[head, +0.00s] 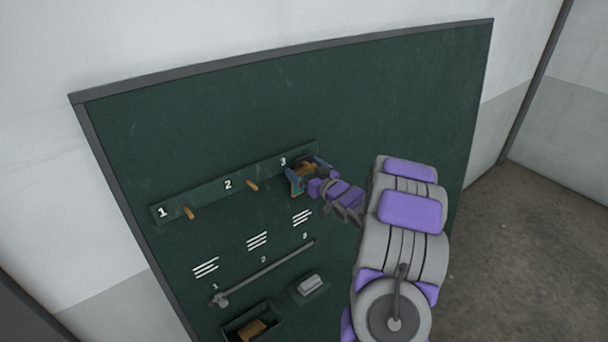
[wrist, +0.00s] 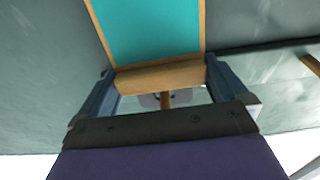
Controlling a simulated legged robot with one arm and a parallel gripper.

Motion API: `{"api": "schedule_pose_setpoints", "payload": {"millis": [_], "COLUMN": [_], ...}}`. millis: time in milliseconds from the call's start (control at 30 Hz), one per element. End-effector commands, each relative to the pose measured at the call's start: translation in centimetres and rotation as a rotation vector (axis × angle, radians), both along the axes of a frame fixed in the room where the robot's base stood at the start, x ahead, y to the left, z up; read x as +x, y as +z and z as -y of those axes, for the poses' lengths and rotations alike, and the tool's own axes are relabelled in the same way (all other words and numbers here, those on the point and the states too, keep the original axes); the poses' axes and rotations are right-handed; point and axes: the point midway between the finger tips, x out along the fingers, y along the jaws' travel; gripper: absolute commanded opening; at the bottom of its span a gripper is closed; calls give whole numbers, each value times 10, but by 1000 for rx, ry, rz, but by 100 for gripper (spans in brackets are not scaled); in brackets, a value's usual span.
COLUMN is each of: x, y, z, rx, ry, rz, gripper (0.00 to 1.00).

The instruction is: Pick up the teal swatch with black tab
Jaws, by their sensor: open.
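The teal swatch (wrist: 152,30) has a light wooden frame and fills the top middle of the wrist view. Its wooden end bar (wrist: 160,76) lies between the two blue fingers of my gripper (wrist: 160,82), which are open on either side of it. A wooden peg (wrist: 167,98) shows just below the bar. In the head view my gripper (head: 307,175) is at the position marked 3 and covers most of the swatch; a bit of teal shows there. I cannot clearly make out the black tab.
The dark green board (head: 400,100) carries a rail with bare wooden pegs at 1 (head: 189,213) and 2 (head: 252,185). Below are white line marks, a grey rod (head: 265,272), a tray (head: 262,316) with a wooden block, and a small holder (head: 310,285) with a pale block.

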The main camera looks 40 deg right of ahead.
Motion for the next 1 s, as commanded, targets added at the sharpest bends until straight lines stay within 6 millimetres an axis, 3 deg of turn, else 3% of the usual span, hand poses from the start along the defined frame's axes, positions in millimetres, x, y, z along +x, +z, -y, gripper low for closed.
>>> {"api": "schedule_pose_setpoints", "payload": {"millis": [67, 433, 833, 1000], "x": [0, 0, 0, -20], "y": [0, 0, 7, 8], "z": [0, 0, 0, 2], "rx": [0, -1, -3, -3], "ry": [0, 0, 0, -3], "rz": [0, 0, 1, -1], "gripper": [100, 65, 65, 65]}}
